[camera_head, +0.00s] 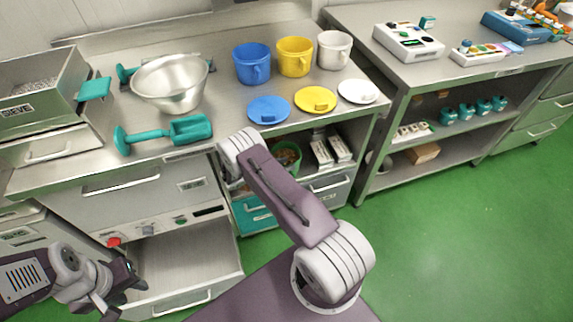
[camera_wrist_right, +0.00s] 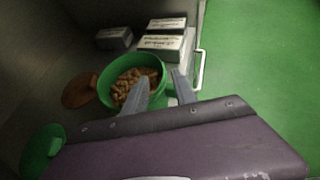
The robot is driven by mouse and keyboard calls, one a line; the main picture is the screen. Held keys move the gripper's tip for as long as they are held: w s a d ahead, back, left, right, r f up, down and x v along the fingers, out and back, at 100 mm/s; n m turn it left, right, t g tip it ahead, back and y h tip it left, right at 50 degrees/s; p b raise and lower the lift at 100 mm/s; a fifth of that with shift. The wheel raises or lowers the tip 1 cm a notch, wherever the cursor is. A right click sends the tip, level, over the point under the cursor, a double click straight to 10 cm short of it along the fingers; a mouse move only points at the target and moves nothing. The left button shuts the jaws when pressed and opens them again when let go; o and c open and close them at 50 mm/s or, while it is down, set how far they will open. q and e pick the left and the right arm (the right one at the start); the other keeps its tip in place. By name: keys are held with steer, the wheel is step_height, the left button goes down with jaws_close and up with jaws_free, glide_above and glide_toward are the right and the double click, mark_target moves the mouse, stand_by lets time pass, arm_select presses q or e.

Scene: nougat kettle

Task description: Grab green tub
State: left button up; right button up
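The green tub (camera_wrist_right: 109,73) is round and open-topped, filled with brown nuts, and stands on the shelf under the worktop. In the head view the tub (camera_head: 287,155) is partly hidden by my right arm. My right gripper (camera_wrist_right: 163,77) is open at the tub's near right side. In the wrist view one finger overlaps the tub's front and the other lies just right of its rim; I cannot tell whether they touch it. My left gripper (camera_head: 127,292) is open and empty, low at the left near the pulled-out drawer.
White labelled boxes (camera_wrist_right: 160,42) stand behind the tub. A brown round piece (camera_wrist_right: 80,90) and a green lid-like disc (camera_wrist_right: 42,150) are at its left. The open drawer (camera_head: 185,268) juts out. The worktop above holds a metal bowl (camera_head: 172,85) and coloured mugs (camera_head: 295,57).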

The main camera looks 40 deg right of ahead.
mark_target(298, 162)
steer(key=x, duration=0.5)
steer(key=shift+s+b, duration=0.15)
steer(key=shift+b, duration=0.2)
steer(key=shift+a, duration=0.1)
jaws_close()
steer(key=shift+s, duration=0.1)
stand_by(0.7)
